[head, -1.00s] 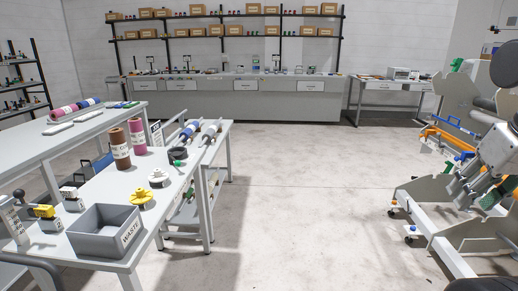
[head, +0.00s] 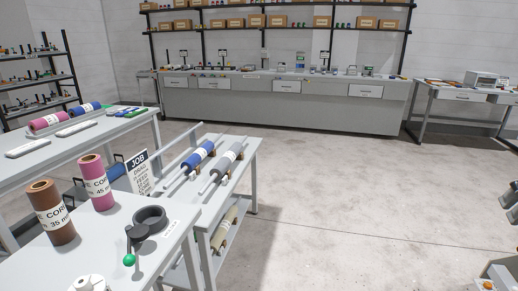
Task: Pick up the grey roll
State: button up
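The grey roll (head: 230,154) lies on a shaft on the upper level of a rack (head: 246,171), to the right of a blue roll (head: 196,158). The two rolls lie side by side, roughly parallel, with their shaft ends sticking out. A beige roll (head: 223,229) lies on the lower shelf of the same rack. My gripper does not show in the head view.
A near table holds brown (head: 54,211) and pink (head: 96,182) upright rolls, a dark ring (head: 150,219) and a green-knobbed tool (head: 130,258). A job sign (head: 139,172) stands behind. Open floor (head: 340,210) lies right of the rack.

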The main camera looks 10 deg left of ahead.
aim_at(217, 173)
jog(key=i+l+u, duration=0.1)
jog(key=i+u, duration=0.25)
jog(key=i+l+u, duration=0.2)
jog(key=i+u, duration=0.15)
jog(key=i+l+u, duration=1.2)
jog(key=l+u, duration=0.25)
jog(key=l, duration=0.3)
jog(key=i+l+u, duration=0.1)
jog(key=l+u, duration=0.25)
jog(key=l, duration=0.2)
jog(key=l+u, duration=0.35)
jog(key=l, duration=0.25)
jog(key=i, duration=0.05)
